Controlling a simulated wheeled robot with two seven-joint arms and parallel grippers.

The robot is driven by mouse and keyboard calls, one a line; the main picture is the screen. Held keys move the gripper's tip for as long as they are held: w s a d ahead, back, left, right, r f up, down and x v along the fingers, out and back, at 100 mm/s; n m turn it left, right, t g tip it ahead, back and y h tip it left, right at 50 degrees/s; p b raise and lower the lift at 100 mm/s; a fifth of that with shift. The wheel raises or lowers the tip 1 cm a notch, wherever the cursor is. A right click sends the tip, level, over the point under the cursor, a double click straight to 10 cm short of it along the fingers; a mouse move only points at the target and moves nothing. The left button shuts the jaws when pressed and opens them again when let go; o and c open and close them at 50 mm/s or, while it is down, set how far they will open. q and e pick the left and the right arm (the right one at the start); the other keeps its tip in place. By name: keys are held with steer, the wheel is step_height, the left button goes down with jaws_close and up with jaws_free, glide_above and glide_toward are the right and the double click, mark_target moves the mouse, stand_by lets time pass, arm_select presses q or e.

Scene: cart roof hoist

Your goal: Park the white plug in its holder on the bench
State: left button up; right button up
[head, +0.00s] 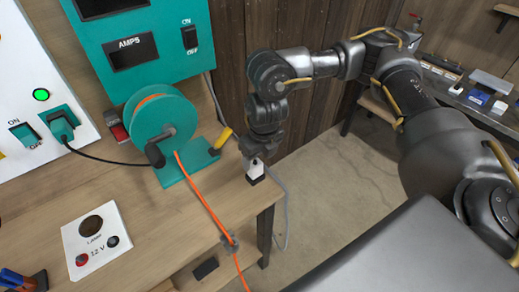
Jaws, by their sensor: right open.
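The white plug (256,168) is at the right end of the wooden bench, upright. A small black holder (256,180) shows at its foot on the bench top, and the plug appears to sit in it. My right gripper (257,158) points down right over the plug, with its jaws open around or just above the plug's top. The fingertips are small and dark here, so any contact is unclear. A grey cord (284,205) hangs off the bench edge beside the plug. My left gripper is not in view.
A teal reel (160,125) with orange cable stands left of my right gripper. The orange cable (204,200) runs over the bench (150,218) to its front edge. A white 12 V plate (90,238) lies at left. Floor (335,185) is clear to the right.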

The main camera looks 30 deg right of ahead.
steer(key=shift+s+r, duration=0.2)
steer(key=shift+r, duration=0.9)
steer(key=shift+s+r, duration=0.15)
steer(key=shift+r, duration=0.9)
